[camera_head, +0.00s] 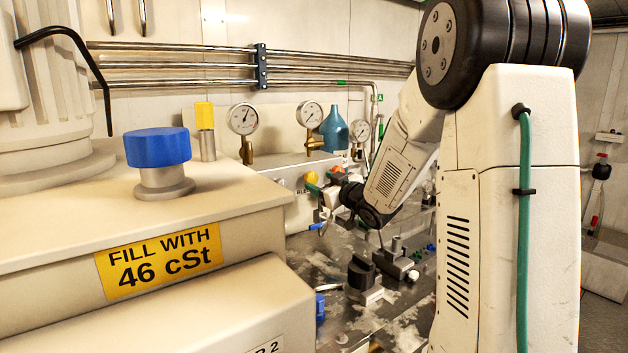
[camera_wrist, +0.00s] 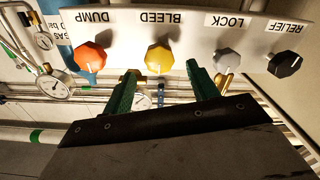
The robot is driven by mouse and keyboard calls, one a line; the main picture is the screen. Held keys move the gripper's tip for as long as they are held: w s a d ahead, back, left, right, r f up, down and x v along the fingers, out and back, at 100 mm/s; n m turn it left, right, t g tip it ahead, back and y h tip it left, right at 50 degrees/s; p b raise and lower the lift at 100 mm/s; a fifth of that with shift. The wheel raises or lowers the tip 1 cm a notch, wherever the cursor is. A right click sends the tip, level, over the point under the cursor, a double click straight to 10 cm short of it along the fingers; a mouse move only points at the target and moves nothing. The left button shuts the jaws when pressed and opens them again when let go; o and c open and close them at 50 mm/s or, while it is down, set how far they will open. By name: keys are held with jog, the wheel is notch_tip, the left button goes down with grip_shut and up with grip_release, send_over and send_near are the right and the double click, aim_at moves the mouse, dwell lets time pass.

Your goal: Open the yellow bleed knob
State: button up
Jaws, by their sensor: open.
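The yellow bleed knob (camera_wrist: 159,58) is a faceted knob on a pale panel, under an upside-down BLEED label in the wrist view. It also shows in the head view (camera_head: 311,177), beside my gripper (camera_head: 322,187). In the wrist view my gripper (camera_wrist: 160,76) has its two green fingers apart, pointing toward the panel. The knob appears between and just beyond the fingertips, roughly centred. Nothing is held. I cannot tell the exact gap between fingertips and knob, and no contact is visible.
An orange DUMP knob (camera_wrist: 89,56), a grey LOCK knob (camera_wrist: 228,62) and a black RELIEF knob (camera_wrist: 284,65) share the panel. Gauges (camera_head: 243,119) and a blue bottle (camera_head: 334,129) stand behind. A large beige tank with a blue cap (camera_head: 157,147) fills the left.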

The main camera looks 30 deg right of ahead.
aim_at(313, 178)
jog(key=shift+w, duration=2.1)
jog(key=c, duration=1)
